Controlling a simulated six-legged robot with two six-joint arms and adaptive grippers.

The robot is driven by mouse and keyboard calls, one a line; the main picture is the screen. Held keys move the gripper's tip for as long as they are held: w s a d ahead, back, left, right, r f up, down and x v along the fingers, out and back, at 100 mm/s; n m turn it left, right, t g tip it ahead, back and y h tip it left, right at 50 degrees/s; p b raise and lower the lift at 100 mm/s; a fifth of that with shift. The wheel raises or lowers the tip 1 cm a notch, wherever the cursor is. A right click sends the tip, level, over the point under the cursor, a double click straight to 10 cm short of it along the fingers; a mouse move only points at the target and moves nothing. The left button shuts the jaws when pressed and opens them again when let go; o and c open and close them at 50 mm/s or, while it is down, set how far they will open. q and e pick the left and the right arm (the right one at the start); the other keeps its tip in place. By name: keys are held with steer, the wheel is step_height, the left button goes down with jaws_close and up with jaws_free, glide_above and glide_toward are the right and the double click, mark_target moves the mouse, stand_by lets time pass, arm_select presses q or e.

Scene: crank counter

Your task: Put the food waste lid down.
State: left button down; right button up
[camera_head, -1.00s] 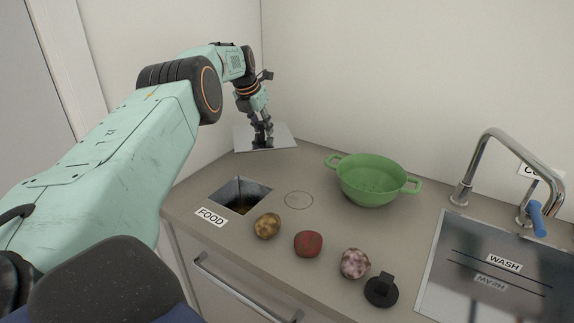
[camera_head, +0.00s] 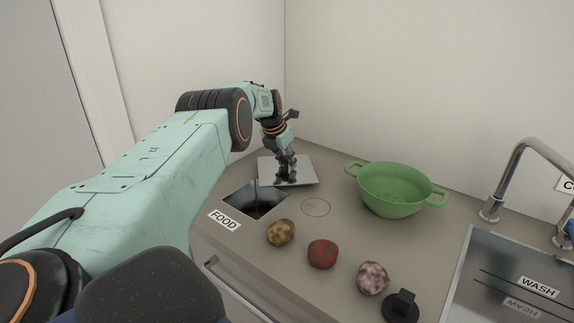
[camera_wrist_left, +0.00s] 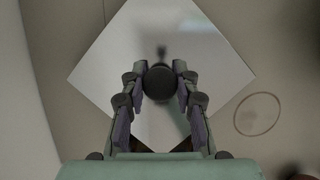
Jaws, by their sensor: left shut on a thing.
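The food waste lid (camera_head: 305,172) is a square, shiny metal plate with a dark round knob (camera_wrist_left: 160,82). In the head view it is level, just behind the square food waste opening (camera_head: 240,196). I cannot tell whether its underside touches the counter. My left gripper (camera_head: 287,173) is above the plate, shut on the knob. In the left wrist view its two fingers (camera_wrist_left: 160,78) flank the knob, with the plate (camera_wrist_left: 160,30) beneath. The opening is uncovered, beside the FOOD label (camera_head: 224,221). My right gripper is not in view.
A green colander (camera_head: 394,190) stands right of the lid. A potato (camera_head: 281,232), a red vegetable (camera_head: 322,254), a pinkish one (camera_head: 372,278) and a black stopper (camera_head: 401,306) line the front. A marked circle (camera_head: 316,207) is bare. Walls rise behind; the sink (camera_head: 500,275) is right.

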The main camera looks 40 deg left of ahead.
arm_select(q)
steer(key=shift+s+f, duration=0.15)
steer(key=shift+f, duration=0.4)
steer(key=shift+r, duration=0.1)
steer(key=c, duration=1.3)
jaws_free()
steer(key=shift+w+f, duration=0.2)
steer(key=shift+f, duration=0.05)
steer(key=shift+o, duration=1.4)
steer(key=shift+s+r, duration=0.15)
steer(key=shift+s, duration=0.05)
steer(key=shift+w, duration=0.15)
